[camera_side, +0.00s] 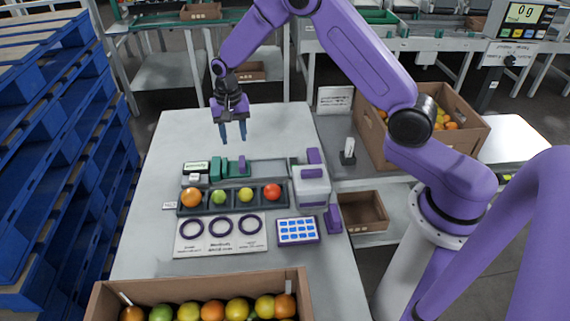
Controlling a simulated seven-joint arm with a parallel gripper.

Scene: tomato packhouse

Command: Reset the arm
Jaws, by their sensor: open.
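My gripper (232,132) hangs from my purple arm above the back part of the white table (165,140). Its two blue fingers point down and stand apart, with nothing between them. Below and in front of it on the table is a dark tray (233,207) with several compartments. The tray holds an orange fruit (191,197), a green one (219,197), a yellow one (246,195) and a red one (271,191). My gripper is clear of all of them.
A white card with purple rings (220,250), a blue-buttoned pad (297,231) and a grey-white device (312,188) lie near the tray. A cardboard box of fruit (205,287) is at the front, another (462,142) at the right. Blue racks (60,150) stand left. The table's back is clear.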

